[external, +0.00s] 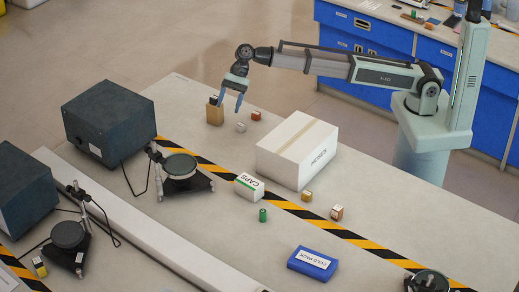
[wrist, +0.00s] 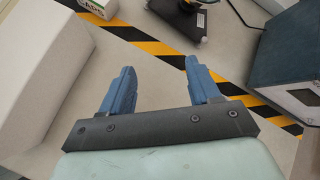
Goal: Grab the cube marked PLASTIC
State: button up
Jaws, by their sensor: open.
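Several small cubes are on the table in the external view, and their markings are too small to read, so I cannot tell which is marked PLASTIC. A grey-white cube (external: 241,127) and a reddish-brown cube (external: 256,115) lie close below and right of my gripper (external: 231,105). A small dark-and-white cube (external: 214,100) seems to sit on a tan block (external: 215,115), just left of the fingers.
A large white box (external: 297,150) stands right of my gripper. A CAPS box (external: 249,186), green cylinder (external: 263,215) and blue COLD PACK (external: 313,263) lie nearer the camera. Dark equipment boxes (external: 108,120) and a round-topped stand (external: 180,172) are left. Striped tape (external: 355,238) crosses the table.

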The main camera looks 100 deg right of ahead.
jog(key=n+h, duration=0.2)
jog(key=n, duration=0.1)
jog(key=n+g+h, duration=0.5)
jog(key=n+h, duration=0.1)
jog(key=n, duration=1.7)
send_over(241, 124)
notch_tip(241, 124, down, 13)
jog(key=shift+w+d+r, duration=0.1)
jog(key=shift+w+d, duration=0.05)
jog(key=shift+a+f, duration=0.15)
jog(key=shift+f, duration=1.15)
jog(key=shift+a+f, duration=0.15)
jog(key=shift+f, duration=1.15)
jog(key=shift+c, duration=0.3)
jog(key=c, duration=1.1)
